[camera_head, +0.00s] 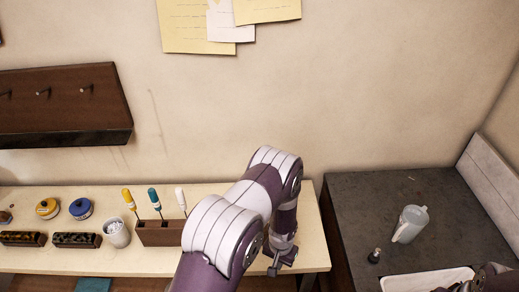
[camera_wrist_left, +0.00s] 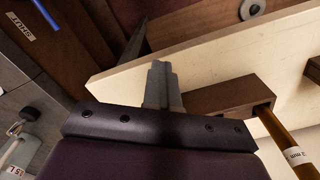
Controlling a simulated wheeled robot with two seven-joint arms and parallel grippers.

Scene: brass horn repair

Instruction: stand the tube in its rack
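A brass-coloured tube (camera_wrist_left: 283,135) with a white "3 mm" label shows in the left wrist view, its end at a dark hole in a brown wooden block (camera_wrist_left: 215,97), apparently the rack. I cannot tell how deep it sits. My arm seems to hide both in the head view. My left gripper (camera_head: 279,264) points down near the right end of the cream bench. In the left wrist view its grey fingers (camera_wrist_left: 162,85) are together, with nothing visible between them, beside the block. Dark parts, likely my right gripper (camera_head: 484,279), show at the lower right edge of the head view; fingers unclear.
A wooden holder (camera_head: 158,233) with yellow, teal and white-handled tools stands on the cream bench (camera_head: 100,262), beside a white cup (camera_head: 117,233) and two small tins.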

